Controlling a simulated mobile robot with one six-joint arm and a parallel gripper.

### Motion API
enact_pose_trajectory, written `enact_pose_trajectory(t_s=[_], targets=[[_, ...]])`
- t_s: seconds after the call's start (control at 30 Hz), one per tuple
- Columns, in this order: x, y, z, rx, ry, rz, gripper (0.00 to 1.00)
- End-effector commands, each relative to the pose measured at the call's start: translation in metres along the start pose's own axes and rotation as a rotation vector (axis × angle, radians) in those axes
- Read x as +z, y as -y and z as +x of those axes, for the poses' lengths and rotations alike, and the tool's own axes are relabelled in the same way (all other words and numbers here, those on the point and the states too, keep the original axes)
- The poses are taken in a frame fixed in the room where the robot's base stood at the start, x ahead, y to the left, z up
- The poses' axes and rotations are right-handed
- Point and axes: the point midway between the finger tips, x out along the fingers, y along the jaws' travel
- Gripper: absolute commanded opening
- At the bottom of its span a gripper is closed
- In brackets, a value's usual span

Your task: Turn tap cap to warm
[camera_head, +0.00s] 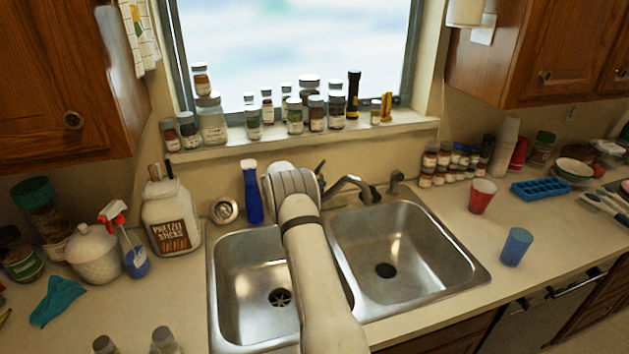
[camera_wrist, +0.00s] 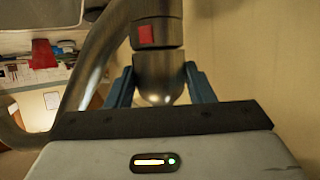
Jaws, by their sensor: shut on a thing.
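The tap (camera_head: 350,184) stands behind the double sink, its spout curving out over the right basin. My arm covers most of the tap's body in the head view. In the wrist view the metal tap cap (camera_wrist: 157,68) is rounded, and a red square mark shows on the metal part just above it in the picture. The curved spout (camera_wrist: 92,58) runs off to the left. My gripper (camera_wrist: 160,86) has its two blue-grey fingers on either side of the cap, shut on it. The fingers are hidden or too small to make out in the head view.
The left basin (camera_head: 240,300) lies below my arm; the right basin (camera_head: 420,250) is empty. A blue bottle (camera_head: 252,195) stands left of my wrist. Jars line the windowsill (camera_head: 390,124) behind. A red cup (camera_head: 482,196) and blue cup (camera_head: 515,247) stand to the right.

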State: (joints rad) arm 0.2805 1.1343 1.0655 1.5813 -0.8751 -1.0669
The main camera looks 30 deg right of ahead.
Motion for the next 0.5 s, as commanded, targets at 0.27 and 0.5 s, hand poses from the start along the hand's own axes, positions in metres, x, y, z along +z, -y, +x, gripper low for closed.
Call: enact_pose_trajectory(t_s=[0.27,0.5], targets=[[0.0004,0.0023,-0.0002,0.087,0.0,0.037,0.25],[0.0001,0.0024,-0.0003,0.107,-0.001,0.044,0.25]])
